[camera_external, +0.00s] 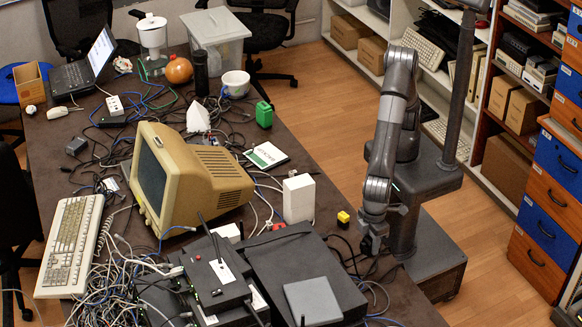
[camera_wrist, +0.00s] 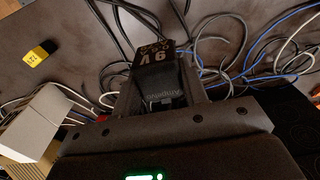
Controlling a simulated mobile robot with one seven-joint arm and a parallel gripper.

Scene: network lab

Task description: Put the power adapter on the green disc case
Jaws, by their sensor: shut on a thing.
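My gripper (camera_external: 372,246) is low at the table's right edge, pointing down, beside the flat black boxes. In the wrist view my gripper (camera_wrist: 160,88) is shut on the power adapter (camera_wrist: 153,62), a black block with pale "9 V" lettering. In the external view the adapter cannot be told apart from the dark fingers. The green disc case (camera_external: 266,155), flat with a white and green cover, lies on the table behind the white box, well away from my gripper. It is not seen in the wrist view.
A white upright box (camera_external: 298,198) and a small yellow block (camera_external: 343,218) stand between my gripper and the case. Cables surround them. A beige monitor (camera_external: 190,180) is left of the case, and a green container (camera_external: 264,114) stands behind it. Black network boxes (camera_external: 300,262) fill the front.

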